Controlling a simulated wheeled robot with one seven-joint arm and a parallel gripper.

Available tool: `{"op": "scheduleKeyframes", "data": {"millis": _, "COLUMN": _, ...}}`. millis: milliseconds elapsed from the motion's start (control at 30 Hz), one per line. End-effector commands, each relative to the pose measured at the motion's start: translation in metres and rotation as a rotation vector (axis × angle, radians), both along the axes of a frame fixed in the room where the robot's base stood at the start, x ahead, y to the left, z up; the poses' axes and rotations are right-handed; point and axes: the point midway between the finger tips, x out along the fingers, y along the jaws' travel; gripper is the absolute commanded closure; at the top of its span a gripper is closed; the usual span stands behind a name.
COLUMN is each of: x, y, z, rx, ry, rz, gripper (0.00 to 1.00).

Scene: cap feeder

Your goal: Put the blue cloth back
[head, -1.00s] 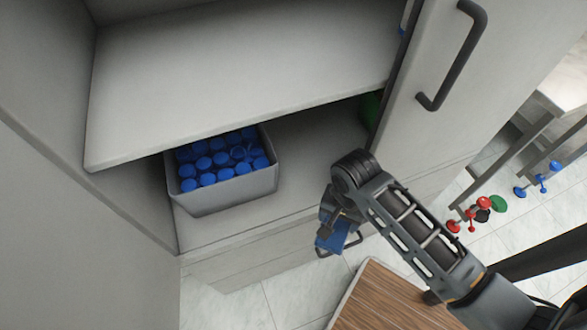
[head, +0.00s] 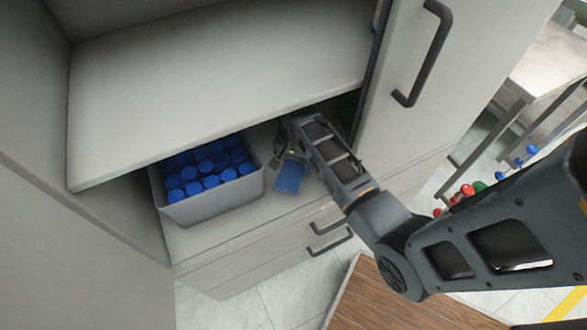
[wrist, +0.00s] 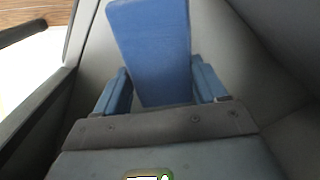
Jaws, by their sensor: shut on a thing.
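The blue cloth (head: 290,177) shows in the head view as a small flat blue piece at the lower shelf of the cabinet, to the right of the grey bin. In the wrist view the blue cloth (wrist: 152,45) stands out between the two blue fingers. My gripper (wrist: 163,85) is shut on it. In the head view my gripper (head: 283,158) reaches under the upper shelf, and its fingertips are partly hidden. I cannot tell whether the cloth touches the shelf board.
A grey bin (head: 215,208) full of blue caps stands left of my gripper. The upper shelf (head: 215,95) hangs above, and an upright door with a dark handle (head: 425,55) is at the right. Drawers (head: 240,265) lie below. Bare shelf lies around the cloth.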

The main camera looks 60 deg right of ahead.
Motion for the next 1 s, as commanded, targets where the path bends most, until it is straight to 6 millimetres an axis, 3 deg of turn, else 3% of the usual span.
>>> {"op": "scheduleKeyframes", "data": {"millis": 33, "x": 0.007, "y": -0.004, "z": 0.001, "rx": 0.002, "ry": -0.004, "rz": -0.002, "gripper": 0.57}}
{"op": "scheduleKeyframes", "data": {"millis": 267, "x": 0.003, "y": -0.002, "z": -0.032, "rx": 0.001, "ry": 0.000, "rz": -0.001, "gripper": 0.57}}
{"op": "scheduleKeyframes", "data": {"millis": 667, "x": 0.003, "y": -0.002, "z": -0.037, "rx": -0.001, "ry": -0.001, "rz": -0.001, "gripper": 0.57}}
{"op": "scheduleKeyframes", "data": {"millis": 700, "x": 0.003, "y": -0.002, "z": -0.038, "rx": -0.001, "ry": -0.001, "rz": -0.001, "gripper": 0.28}}
{"op": "scheduleKeyframes", "data": {"millis": 1000, "x": 0.003, "y": -0.002, "z": -0.037, "rx": -0.001, "ry": -0.001, "rz": -0.001, "gripper": 0.03}}
